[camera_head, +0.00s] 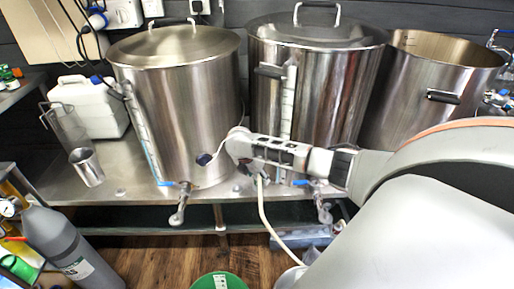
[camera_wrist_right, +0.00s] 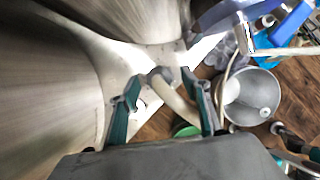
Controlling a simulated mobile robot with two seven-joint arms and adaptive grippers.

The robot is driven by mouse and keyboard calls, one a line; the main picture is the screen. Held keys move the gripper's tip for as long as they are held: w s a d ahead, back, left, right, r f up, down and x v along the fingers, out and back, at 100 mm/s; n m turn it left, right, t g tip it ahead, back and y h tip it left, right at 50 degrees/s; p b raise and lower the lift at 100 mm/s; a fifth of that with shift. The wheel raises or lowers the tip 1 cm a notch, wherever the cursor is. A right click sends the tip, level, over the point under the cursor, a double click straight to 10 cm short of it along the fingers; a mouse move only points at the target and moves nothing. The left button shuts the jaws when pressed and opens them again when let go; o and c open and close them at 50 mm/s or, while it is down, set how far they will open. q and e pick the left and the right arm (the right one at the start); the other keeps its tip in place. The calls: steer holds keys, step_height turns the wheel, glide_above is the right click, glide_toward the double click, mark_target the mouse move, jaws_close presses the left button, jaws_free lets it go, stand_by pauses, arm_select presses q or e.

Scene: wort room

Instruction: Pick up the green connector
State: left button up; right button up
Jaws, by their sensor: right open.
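I cannot make out a green connector in either view. The fingers are open, with teal inner sides, and are not closed on the hose. In the head view my right gripper (camera_head: 236,148) is in front of the gap between two steel kettles, and the hose (camera_head: 265,213) hangs down below it. The gripper hides part of the hose's upper end. My left gripper is not in view.
A lidded kettle (camera_head: 180,90) and a second lidded kettle (camera_head: 335,90) stand close on the steel bench (camera_head: 120,175), with taps at their front. An open kettle (camera_head: 425,80) is at right. A grey cylinder (camera_head: 65,245) and green lid (camera_head: 218,281) are below.

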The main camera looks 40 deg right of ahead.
mark_target(258, 178)
steer(key=x, duration=0.2)
steer(key=b+x, duration=0.1)
steer(key=shift+s+a+f, duration=0.1)
steer(key=shift+a+f, duration=0.05)
steer(key=shift+f, duration=0.35)
steer(key=shift+r, duration=0.25)
steer(key=c, duration=1.3)
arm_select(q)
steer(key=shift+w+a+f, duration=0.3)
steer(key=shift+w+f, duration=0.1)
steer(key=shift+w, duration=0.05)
